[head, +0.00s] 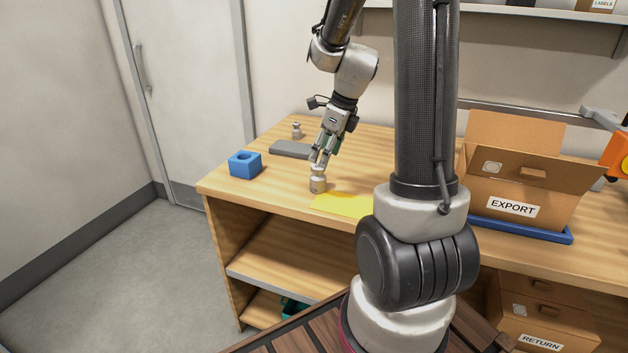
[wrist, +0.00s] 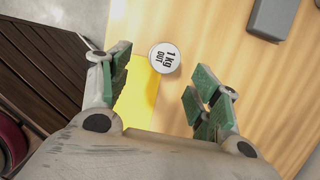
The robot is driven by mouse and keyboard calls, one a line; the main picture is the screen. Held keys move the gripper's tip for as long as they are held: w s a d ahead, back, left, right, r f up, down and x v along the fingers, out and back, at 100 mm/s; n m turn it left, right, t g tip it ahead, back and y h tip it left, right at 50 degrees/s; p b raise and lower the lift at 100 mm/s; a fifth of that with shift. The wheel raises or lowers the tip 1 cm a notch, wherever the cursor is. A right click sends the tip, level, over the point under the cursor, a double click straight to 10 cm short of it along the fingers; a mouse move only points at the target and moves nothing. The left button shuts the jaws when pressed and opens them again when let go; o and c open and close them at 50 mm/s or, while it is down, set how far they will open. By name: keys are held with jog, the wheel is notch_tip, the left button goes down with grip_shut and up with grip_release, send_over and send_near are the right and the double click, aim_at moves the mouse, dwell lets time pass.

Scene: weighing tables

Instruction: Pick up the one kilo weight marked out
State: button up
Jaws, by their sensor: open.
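The one kilo weight (wrist: 164,57) is a small metal weight whose pale round top reads "1 KG OUT" in the wrist view. In the head view the weight (head: 318,184) stands upright on the wooden table near its front edge, beside a yellow sheet. My gripper (head: 317,164) is open just above it, pointing down. In the wrist view my gripper (wrist: 160,88) has its green-padded fingers wide apart, with the weight's top showing between and a little beyond them. I cannot tell whether any finger touches the weight.
A yellow sheet (head: 341,205) lies right of the weight. A blue block with a hole (head: 245,164), a grey slab (head: 290,149) and another small weight (head: 296,131) are farther left and back. An EXPORT box (head: 529,190) sits on a blue tray (head: 560,237) at right.

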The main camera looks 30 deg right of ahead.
aim_at(318, 168)
jog(key=x, duration=0.7)
jog(key=shift+w+d+r, duration=0.1)
jog(key=shift+w+d, duration=0.05)
jog(key=shift+w, duration=0.2)
jog(key=shift+c, duration=0.3)
jog(key=shift+r, duration=0.1)
grip_shut()
